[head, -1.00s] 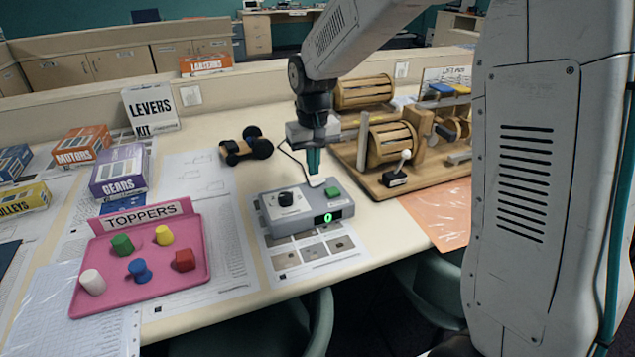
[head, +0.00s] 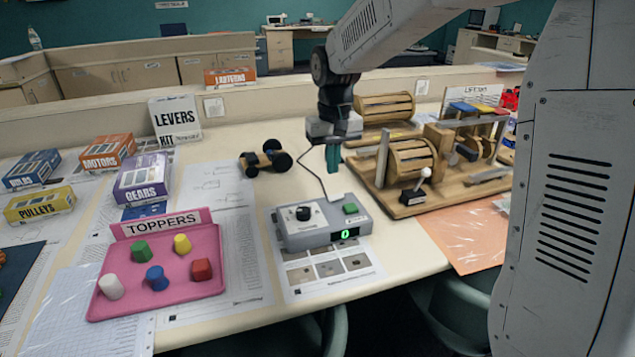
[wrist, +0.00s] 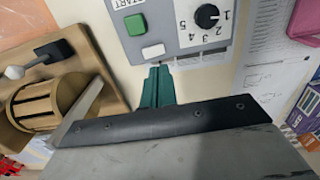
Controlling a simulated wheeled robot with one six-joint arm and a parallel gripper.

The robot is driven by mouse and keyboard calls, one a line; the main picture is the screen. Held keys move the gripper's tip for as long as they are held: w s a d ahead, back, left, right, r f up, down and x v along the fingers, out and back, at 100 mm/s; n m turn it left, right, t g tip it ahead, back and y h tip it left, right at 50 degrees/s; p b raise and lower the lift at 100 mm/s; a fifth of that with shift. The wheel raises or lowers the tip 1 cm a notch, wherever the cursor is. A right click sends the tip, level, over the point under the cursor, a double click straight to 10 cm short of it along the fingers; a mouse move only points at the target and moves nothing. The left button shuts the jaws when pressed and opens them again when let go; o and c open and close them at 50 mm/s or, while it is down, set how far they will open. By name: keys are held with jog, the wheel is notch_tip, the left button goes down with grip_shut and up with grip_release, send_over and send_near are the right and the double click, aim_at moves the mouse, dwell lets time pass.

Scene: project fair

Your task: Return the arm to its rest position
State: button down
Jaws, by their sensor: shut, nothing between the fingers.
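My gripper (head: 333,158) hangs from my arm above the table, pointing down, just behind the grey control box (head: 322,219). Its teal fingers are shut with nothing between them, and they also show in the wrist view (wrist: 157,82). The box has a black dial (head: 303,213), a green button (head: 350,208) and a lit green display reading 0 (head: 345,233). In the wrist view the fingertips appear near a white button (wrist: 153,51) on the box's edge; I cannot tell the exact gap.
A wooden machine (head: 405,165) with drums and a lever stands close on the right. A small wheeled car (head: 265,160) is behind left. The pink toppers tray (head: 200,237) holds several coloured pegs. Kit boxes (head: 142,180) stand further left.

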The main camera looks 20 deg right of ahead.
jog(key=shift+s+f, duration=0.2)
jog(key=shift+s, duration=0.1)
jog(key=s+d+r, duration=0.1)
jog(key=s+r, duration=0.1)
jog(key=s, duration=1.3)
jog(key=s+d+r+t, duration=0.1)
jog(key=s+d+r, duration=0.1)
jog(key=s, duration=1.4)
jog(key=shift+s+r, duration=0.2)
jog(key=shift+r, duration=0.15)
